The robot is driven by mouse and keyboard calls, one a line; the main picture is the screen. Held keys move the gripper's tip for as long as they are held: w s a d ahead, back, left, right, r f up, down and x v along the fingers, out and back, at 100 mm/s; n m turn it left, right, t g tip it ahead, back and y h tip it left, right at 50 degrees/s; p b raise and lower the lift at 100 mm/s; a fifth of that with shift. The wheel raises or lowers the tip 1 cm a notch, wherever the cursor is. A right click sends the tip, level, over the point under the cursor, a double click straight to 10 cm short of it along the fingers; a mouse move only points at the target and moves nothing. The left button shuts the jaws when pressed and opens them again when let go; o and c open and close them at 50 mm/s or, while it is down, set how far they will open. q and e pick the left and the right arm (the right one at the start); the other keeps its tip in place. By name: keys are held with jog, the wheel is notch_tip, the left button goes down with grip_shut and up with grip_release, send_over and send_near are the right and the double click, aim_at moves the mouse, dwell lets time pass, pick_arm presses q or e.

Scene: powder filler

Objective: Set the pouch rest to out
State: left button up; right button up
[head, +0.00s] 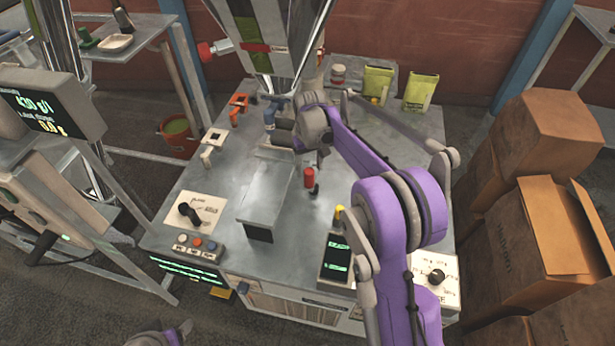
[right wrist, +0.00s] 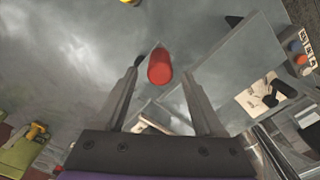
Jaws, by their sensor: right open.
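The pouch rest (head: 270,192) looks to be the grey sloped plate in the middle of the steel worktop. A red-topped knob (head: 309,177) on a dark stem stands just right of it. My right gripper (head: 283,132) hangs above and behind the plate, partly hidden by its own wrist. In the right wrist view its fingers (right wrist: 162,78) are open, and the red knob (right wrist: 160,68) shows between their tips. No grip on it is visible, and the depth gap is unclear. A grey part, likely my left gripper (head: 165,338), barely shows at the bottom edge.
A shiny hopper (head: 280,50) hangs over the back of the worktop. A rotary switch (head: 188,212) and coloured buttons (head: 197,243) sit at front left. A dark screen (head: 337,258) and another dial (head: 436,276) are at front right. Green pouches (head: 420,92) stand behind.

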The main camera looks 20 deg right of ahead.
aim_at(309, 177)
notch_tip(309, 177, down, 6)
jog(key=shift+r, duration=0.25)
grip_shut()
dwell(0.3)
dwell(1.1)
